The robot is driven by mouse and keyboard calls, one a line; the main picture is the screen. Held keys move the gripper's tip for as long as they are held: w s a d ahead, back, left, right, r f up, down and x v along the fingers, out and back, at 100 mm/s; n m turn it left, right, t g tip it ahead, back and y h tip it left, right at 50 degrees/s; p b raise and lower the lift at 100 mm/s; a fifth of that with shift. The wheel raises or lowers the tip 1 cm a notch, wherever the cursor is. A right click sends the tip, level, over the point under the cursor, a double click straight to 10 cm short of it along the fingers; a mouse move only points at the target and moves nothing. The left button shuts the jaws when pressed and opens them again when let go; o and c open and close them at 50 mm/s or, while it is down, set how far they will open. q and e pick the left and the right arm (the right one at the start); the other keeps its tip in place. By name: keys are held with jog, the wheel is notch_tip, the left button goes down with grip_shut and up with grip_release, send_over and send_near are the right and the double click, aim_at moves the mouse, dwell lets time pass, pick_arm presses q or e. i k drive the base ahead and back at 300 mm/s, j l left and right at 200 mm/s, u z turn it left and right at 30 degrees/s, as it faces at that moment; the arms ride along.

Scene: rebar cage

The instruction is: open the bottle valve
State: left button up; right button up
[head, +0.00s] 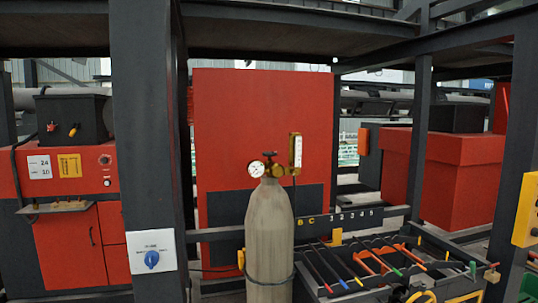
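A grey-beige gas bottle (268,232) stands upright near the middle of the head view. Its lower end is cut off by the bottom edge of the picture. The bottle valve (271,155) has a small dark handwheel on top of the bottle. A round white-faced gauge (256,169) is to the left of the valve, and a brass-coloured upright flow meter (296,151) is to its right. Whether the valve is open or closed cannot be told. Neither of my grippers shows, and nothing touches the valve.
A dark post with a blue rotary switch (152,259) on a white plate stands left of the bottle. A rack of coloured rods (345,268) lies to the right. A red cabinet (235,110) is behind. A yellow box (525,210) is at the right edge. Space around the valve looks clear.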

aim_at(269, 154)
jog(key=i+l, duration=0.2)
jog(key=l, duration=0.15)
jog(key=i+l, duration=0.2)
jog(key=l, duration=0.15)
jog(key=i+l, duration=0.25)
jog(key=l, duration=0.1)
